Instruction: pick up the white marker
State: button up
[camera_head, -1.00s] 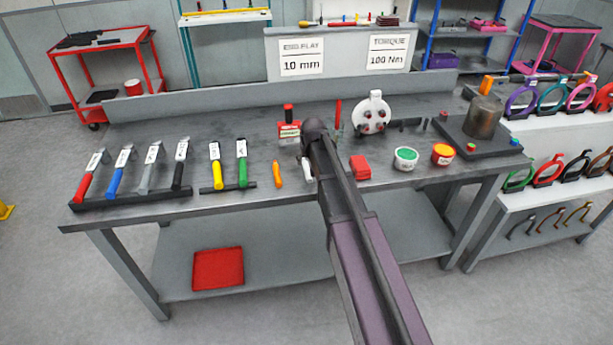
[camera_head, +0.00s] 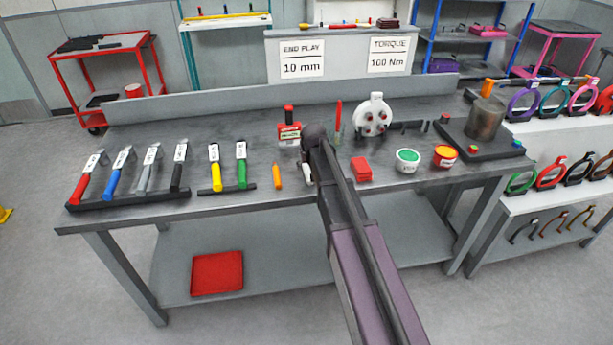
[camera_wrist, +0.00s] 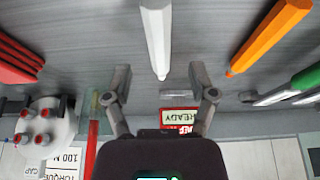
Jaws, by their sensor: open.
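The white marker (camera_head: 307,173) lies on the grey workbench (camera_head: 260,113), just left of the end of my arm in the head view. In the wrist view the white marker (camera_wrist: 157,38) points down the picture, its tapered tip near the middle. My gripper (camera_wrist: 160,88) is open and empty. Its two fingers stand apart, with the marker's tip lined up roughly midway between them and a little beyond the fingertips. My arm hides the gripper in the head view.
An orange marker (camera_head: 277,176) lies left of the white one. A red block (camera_head: 361,169) lies to its right, and a red box (camera_head: 289,133) stands behind. A white round fixture (camera_head: 373,117) and a green-lidded tub (camera_head: 407,160) are farther right.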

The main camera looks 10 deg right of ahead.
aim_at(308, 172)
jog(key=shift+b+x, duration=1.5)
jog(key=shift+x, duration=0.4)
jog(key=shift+s, duration=0.1)
jog(key=shift+c, duration=0.2)
grip_shut()
